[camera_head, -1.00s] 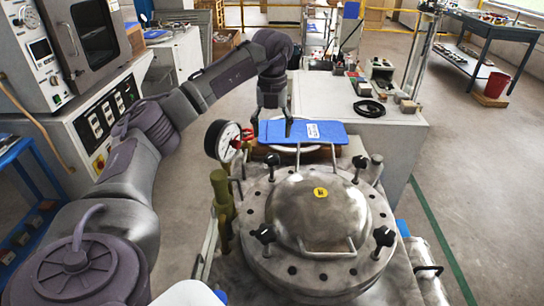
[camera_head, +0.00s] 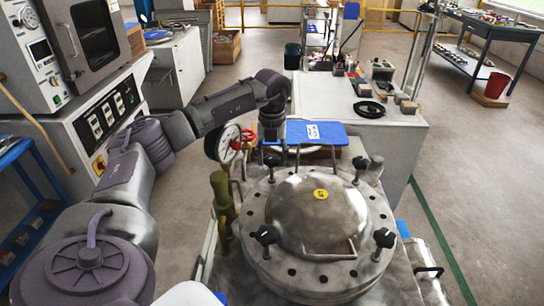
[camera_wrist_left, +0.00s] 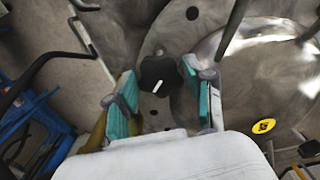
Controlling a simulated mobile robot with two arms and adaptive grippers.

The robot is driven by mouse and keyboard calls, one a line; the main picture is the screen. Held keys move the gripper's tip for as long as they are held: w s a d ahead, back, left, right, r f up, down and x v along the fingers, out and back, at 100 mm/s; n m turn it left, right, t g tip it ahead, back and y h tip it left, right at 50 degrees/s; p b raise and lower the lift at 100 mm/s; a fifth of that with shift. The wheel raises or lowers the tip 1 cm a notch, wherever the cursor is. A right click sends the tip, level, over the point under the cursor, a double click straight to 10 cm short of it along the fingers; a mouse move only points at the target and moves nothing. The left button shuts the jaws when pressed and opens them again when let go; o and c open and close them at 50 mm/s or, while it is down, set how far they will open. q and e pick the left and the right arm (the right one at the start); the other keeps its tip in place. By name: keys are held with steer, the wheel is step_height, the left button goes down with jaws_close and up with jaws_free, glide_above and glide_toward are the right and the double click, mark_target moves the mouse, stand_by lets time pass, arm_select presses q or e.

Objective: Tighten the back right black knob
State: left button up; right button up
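A round metal vessel lid (camera_head: 285,205) has black knobs around its rim. The back right knob (camera_head: 361,163) stands free, with no gripper near it. The back left knob (camera_head: 272,160) is just below my left gripper (camera_head: 271,150) in the head view. In the left wrist view my left gripper (camera_wrist_left: 156,98) is open, its teal-padded fingers apart. A black knob (camera_wrist_left: 157,73) with a white mark shows between and beyond the fingertips. I cannot tell whether the fingers touch it. The front left knob (camera_head: 266,235) and front right knob (camera_head: 384,237) are clear. My right gripper is not in view.
A pressure gauge (camera_head: 229,142) and an olive handle (camera_head: 222,190) stand left of the lid. A blue plate (camera_head: 318,132) is behind it. A white bench (camera_head: 340,100) with small items stands farther back. A yellow sticker (camera_head: 320,194) marks the dome.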

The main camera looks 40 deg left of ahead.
arm_select(q)
steer(key=c, duration=0.7)
steer(key=shift+m, duration=0.3)
steer(key=shift+r+m+p, duration=0.15)
steer(key=shift+m+p, duration=0.65)
steer(key=shift+m, duration=0.2)
steer(key=m+p, duration=0.1)
steer(key=m, duration=0.2)
steer(key=shift+m, duration=0.3)
steer(key=m+p, duration=0.1)
steer(key=m, duration=1)
steer(key=shift+p, duration=0.35)
steer(key=shift+m, duration=0.5)
